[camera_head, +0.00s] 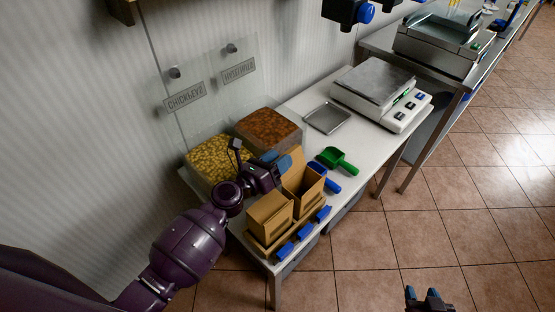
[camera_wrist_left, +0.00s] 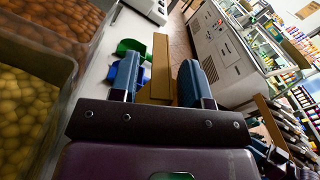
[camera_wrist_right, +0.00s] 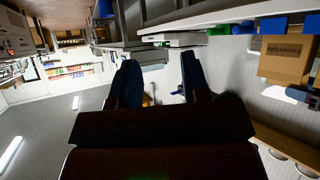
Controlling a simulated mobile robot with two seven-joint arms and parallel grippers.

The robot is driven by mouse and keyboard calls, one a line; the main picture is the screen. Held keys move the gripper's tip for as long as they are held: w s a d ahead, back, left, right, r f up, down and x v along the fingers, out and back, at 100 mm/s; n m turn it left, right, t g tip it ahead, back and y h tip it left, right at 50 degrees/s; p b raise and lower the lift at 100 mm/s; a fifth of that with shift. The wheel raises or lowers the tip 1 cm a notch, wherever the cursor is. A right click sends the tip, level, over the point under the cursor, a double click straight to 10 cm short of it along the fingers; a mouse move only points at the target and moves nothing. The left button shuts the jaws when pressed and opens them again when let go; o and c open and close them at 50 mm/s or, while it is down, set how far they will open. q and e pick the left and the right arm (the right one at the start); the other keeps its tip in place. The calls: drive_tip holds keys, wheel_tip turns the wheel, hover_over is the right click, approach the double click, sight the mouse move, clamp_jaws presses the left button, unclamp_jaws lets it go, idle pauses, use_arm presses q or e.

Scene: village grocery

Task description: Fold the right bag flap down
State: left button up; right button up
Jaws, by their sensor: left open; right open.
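Two brown bags stand side by side near the front end of the white table. The right bag (camera_head: 303,190) appears open at the top, with upright flaps; the left bag (camera_head: 270,215) is nearer the front. My left gripper (camera_head: 290,162) is open at the back of the right bag's top. In the left wrist view, a brown upright piece (camera_wrist_left: 160,70) shows between its open fingers; I cannot tell whether they touch it. My right gripper (camera_head: 430,297) is open and empty, over the floor, away from the table. A brown bag with a label (camera_wrist_right: 286,58) shows in the right wrist view.
Bins of chickpeas (camera_head: 212,160) and reddish-brown goods (camera_head: 268,130) stand behind the bags. A green scoop (camera_head: 337,160) and a blue scoop (camera_head: 324,177) lie to the right. A metal tray (camera_head: 327,118) and scale (camera_head: 380,95) stand farther back.

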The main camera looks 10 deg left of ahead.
use_arm(q)
drive_tip(key=shift+c, duration=1.1)
clamp_jaws()
use_arm(e)
drive_tip(key=shift+w+r, duration=0.4)
